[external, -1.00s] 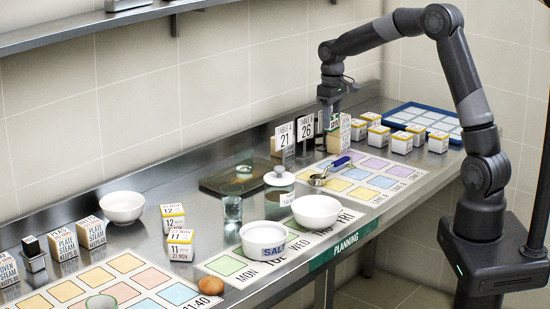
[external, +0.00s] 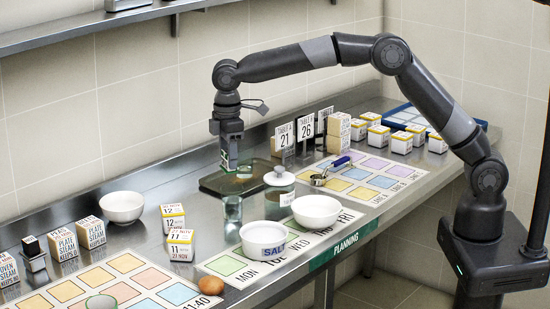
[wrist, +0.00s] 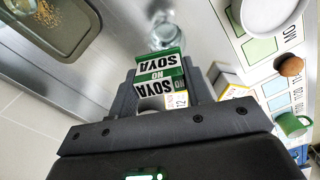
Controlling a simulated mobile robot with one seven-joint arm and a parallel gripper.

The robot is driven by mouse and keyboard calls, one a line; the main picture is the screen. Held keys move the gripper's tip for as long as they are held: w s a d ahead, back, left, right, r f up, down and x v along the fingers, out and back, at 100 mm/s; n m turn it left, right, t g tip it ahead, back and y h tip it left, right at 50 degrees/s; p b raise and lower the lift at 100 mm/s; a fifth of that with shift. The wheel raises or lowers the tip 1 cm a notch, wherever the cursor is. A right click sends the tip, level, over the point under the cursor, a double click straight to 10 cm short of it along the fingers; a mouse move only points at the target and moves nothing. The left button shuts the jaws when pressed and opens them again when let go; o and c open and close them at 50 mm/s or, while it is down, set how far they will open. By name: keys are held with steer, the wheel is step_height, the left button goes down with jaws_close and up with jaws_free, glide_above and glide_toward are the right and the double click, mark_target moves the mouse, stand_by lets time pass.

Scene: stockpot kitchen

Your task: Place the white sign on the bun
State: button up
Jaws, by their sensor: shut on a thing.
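My gripper (external: 228,155) is shut on a small green-and-white NO SOYA sign (wrist: 160,72), held in the air above the left part of the dark tray. A white TABLE A 21 sign (external: 284,137) stands at the back, beside a black 26 sign (external: 306,126).
Below my gripper are the dark tray (external: 212,187) and a glass (external: 232,208). A lidded jar (external: 279,178), a salt bowl (external: 263,236) and a white bowl (external: 317,207) stand to the right. Date blocks (external: 180,245) stand between there and the bun.

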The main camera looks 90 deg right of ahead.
steer(key=w+a+n, duration=0.3)
steer(key=a+n, duration=0.2)
steer(key=a, duration=1.8)
glide_above(211, 279)
steer(key=f, duration=0.6)
steer(key=shift+d+f, duration=0.2)
steer(key=shift+a+f, duration=0.2)
steer(key=shift+f, duration=1.9)
steer(key=shift+f, duration=0.1)
steer(key=o, duration=1)
steer(key=shift+c, duration=0.2)
steer(key=shift+r, duration=3.95)
